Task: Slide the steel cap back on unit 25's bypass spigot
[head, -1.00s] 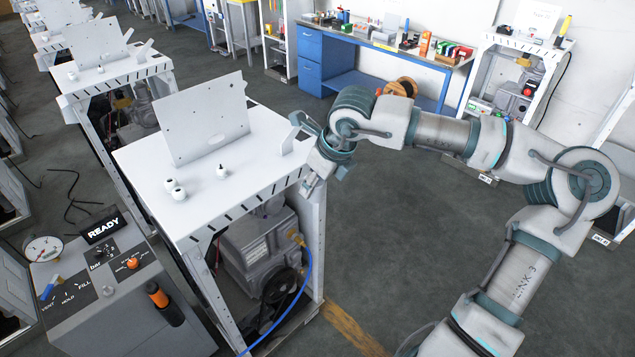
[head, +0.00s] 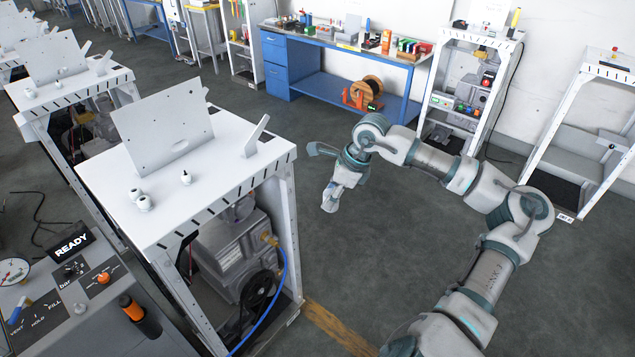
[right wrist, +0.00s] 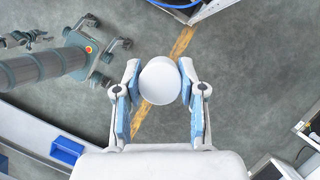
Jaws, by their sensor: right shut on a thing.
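My right gripper (head: 330,199) is in the head view, over the open floor to the right of the nearest white dispenser frame (head: 205,150) and clear of it. In the right wrist view its two blue-padded fingers (right wrist: 160,88) are shut on a round, smooth pale cap (right wrist: 160,80). In the head view the cap cannot be made out. Inside the frame is a grey machine (head: 222,245) with a brass fitting (head: 272,241) and a blue hose. I cannot tell which part is the bypass spigot, and no number 25 is readable. My left gripper is not in view.
A grey console (head: 85,315) with a READY sign stands at the lower left. Small white knobs (head: 144,203) and an upright plate (head: 163,130) are on the frame's top. A blue workbench (head: 345,60) and more frames stand behind. The floor at the middle is clear.

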